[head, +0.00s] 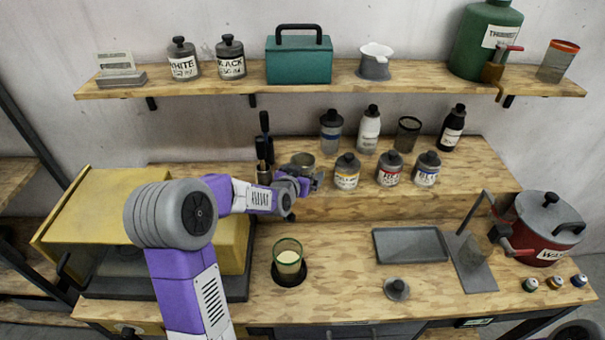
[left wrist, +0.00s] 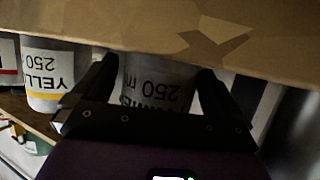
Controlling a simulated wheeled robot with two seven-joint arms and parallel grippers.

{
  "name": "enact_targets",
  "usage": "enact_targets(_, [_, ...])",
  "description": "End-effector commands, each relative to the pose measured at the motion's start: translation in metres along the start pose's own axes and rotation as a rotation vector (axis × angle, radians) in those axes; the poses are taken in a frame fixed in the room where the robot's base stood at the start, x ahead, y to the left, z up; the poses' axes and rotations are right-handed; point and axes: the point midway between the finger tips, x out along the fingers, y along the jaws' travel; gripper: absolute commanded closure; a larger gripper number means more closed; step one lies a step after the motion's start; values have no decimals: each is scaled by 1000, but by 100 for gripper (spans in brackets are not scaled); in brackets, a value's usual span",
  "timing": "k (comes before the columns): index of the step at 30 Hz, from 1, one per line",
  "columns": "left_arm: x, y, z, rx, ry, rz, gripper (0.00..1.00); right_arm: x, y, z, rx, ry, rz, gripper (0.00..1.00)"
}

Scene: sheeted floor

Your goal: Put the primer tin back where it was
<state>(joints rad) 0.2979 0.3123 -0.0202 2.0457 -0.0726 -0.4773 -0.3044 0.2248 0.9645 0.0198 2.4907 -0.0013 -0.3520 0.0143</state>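The primer tin (head: 303,160) is a grey, open-topped tin at the left of the raised shelf's row of tins. In the left wrist view the tin (left wrist: 158,85) appears upside down, with "250 m" legible and its name partly hidden. My left gripper (head: 308,182) reaches it from the front left. Its fingers (left wrist: 157,80) flank the tin closely, one on each side, and look shut on it. The tin looks upright at shelf level; whether its base touches the wood is unclear. A grey lid (head: 397,289) lies on the bench. My right gripper is not in view.
The yellow-labelled tin (head: 346,172) stands just right of the primer tin, then red (head: 389,170) and blue (head: 426,170) ones. A dark tool holder (head: 264,172) stands close left. A glass cup (head: 288,262) and grey tray (head: 410,244) are on the bench below.

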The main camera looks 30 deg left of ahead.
Motion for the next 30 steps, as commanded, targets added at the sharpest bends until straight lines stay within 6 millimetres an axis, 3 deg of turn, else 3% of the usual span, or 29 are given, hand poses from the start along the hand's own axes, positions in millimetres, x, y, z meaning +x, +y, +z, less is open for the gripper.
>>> enact_targets(7, [-2, 0, -5, 0, -1, 0, 0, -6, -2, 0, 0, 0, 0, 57])
enact_targets(21, [-90, 0, -4, 1, 3, -1, 0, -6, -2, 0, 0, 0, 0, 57])
enact_targets(30, [-119, 0, -3, 0, 0, 0, 0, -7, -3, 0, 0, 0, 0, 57])
